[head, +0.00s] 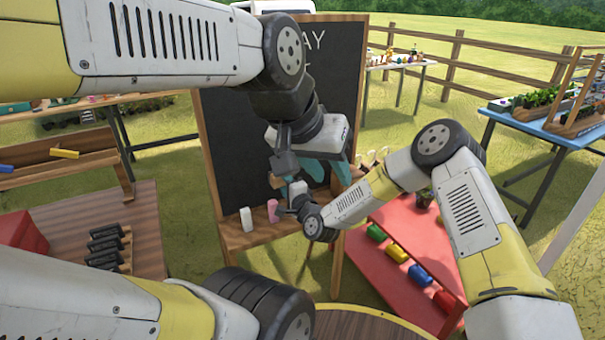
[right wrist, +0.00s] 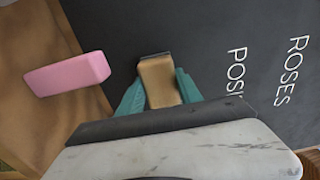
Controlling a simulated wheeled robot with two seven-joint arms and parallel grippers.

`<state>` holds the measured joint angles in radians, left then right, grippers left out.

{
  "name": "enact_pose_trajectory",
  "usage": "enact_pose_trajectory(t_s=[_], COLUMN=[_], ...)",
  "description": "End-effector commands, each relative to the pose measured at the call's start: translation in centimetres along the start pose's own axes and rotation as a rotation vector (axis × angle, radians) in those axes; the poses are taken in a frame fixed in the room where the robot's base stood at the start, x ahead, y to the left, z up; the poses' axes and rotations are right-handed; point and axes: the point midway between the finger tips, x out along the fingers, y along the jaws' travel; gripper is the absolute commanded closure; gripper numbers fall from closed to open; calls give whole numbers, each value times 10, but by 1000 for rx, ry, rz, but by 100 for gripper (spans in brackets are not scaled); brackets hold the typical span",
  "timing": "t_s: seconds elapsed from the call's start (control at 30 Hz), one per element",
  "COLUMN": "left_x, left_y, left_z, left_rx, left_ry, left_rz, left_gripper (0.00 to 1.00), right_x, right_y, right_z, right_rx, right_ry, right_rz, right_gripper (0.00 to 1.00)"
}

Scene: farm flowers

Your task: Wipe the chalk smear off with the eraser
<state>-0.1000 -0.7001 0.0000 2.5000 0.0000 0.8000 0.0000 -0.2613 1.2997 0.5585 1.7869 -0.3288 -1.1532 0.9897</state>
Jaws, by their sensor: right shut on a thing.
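A black chalkboard (head: 232,140) on a wooden easel stands ahead, with white lettering at its top. My left arm and gripper (head: 322,178) cross in front of it; the left gripper's teal fingers point down and look apart, with nothing seen between them. My right gripper (right wrist: 160,88) is shut on the eraser (right wrist: 158,82), a tan block with a dark edge. In the right wrist view the eraser is beside the board (right wrist: 215,50), but I cannot tell whether they touch. No chalk smear is visible; my arms hide part of the board.
A pink chalk (head: 272,210) and a white chalk (head: 246,219) stand on the easel's ledge (head: 237,240). The pink chalk is close to my right gripper. A red rack (head: 380,280) with coloured pieces is at the right. My two arms are close together by the board.

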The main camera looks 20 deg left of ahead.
Motion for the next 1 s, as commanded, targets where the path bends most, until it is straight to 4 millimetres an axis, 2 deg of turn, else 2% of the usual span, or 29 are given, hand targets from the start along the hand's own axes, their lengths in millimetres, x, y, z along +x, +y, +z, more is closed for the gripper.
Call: enact_pose_trajectory(t_s=[0.3,0.53,0.83,1.0], left_x=[0,0,0,0], left_y=[0,0,0,0], left_z=[0,0,0,0], left_rx=[0,0,0,0], left_ry=[0,0,0,0], left_rz=[0,0,0,0], left_gripper=[64,64,64,64], right_x=[-2,-2,0,1], right_y=[0,0,0,-1], right_z=[-28,-35,-60,-68], right_rx=[0,0,0,0], right_ry=[2,2,3,2], right_rz=[-1,-2,-2,-2], right_gripper=[91,91,91,91])
